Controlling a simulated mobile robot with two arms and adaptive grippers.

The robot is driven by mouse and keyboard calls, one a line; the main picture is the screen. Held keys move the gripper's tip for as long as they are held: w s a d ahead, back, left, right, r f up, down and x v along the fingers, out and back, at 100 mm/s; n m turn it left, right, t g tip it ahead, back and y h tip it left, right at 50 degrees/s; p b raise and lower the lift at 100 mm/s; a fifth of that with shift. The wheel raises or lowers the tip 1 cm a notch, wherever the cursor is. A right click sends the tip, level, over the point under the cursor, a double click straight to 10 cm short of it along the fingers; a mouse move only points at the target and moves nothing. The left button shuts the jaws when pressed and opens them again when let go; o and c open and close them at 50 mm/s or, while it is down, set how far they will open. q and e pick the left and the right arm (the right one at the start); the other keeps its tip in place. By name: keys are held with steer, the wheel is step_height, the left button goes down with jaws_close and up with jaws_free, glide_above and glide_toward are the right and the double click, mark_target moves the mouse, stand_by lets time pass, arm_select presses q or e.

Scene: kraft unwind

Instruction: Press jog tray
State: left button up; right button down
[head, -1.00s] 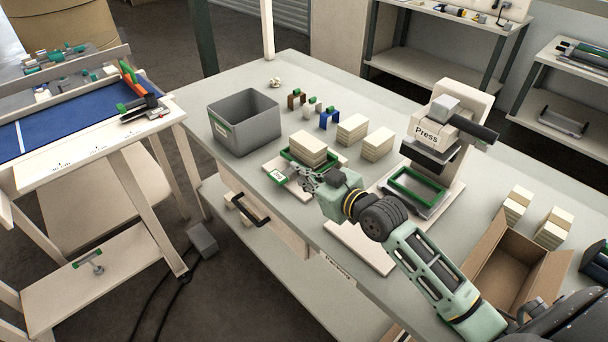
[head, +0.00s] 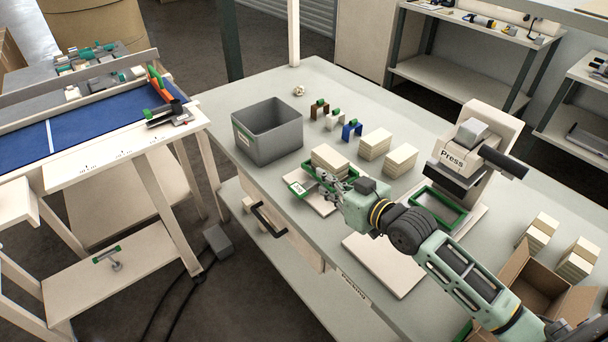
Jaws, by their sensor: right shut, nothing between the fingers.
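The jog tray (head: 297,189) lies on the workbench, left of the middle in the head view. It is a pale base with a green frame and a small "Jog" label at its left corner. A stack of cream sheets (head: 330,160) stands in it. My right gripper (head: 322,183) is shut and empty at the tray's near right side, low beside the stack. Its fingers and wrist hide part of the tray frame; I cannot tell whether they touch it. My left gripper is out of view.
A grey bin (head: 268,138) stands left of the tray. Several small coloured clips and two cream stacks (head: 375,143) stand behind it. The press (head: 455,160) with a green-framed tray (head: 438,207) is at the right. An open carton (head: 540,280) is at the near right.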

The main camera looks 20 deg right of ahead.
steer(key=p, duration=0.2)
glide_above(301, 194)
steer(key=shift+w+d+f, duration=0.1)
steer(key=shift+d+f, duration=0.1)
steer(key=shift+f, duration=0.3)
steer(key=shift+w+d+f, duration=0.1)
steer(key=shift+d+f, duration=0.1)
steer(key=shift+f, duration=0.3)
step_height(301, 194, down, 3)
steer(key=shift+w+r, duration=0.1)
steer(key=shift+r, duration=0.1)
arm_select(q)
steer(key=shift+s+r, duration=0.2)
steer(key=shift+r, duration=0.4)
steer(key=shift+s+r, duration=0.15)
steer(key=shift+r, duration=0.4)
arm_select(e)
steer(key=shift+f, duration=0.8)
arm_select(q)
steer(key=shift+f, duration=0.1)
arm_select(e)
steer(key=shift+f, duration=0.1)
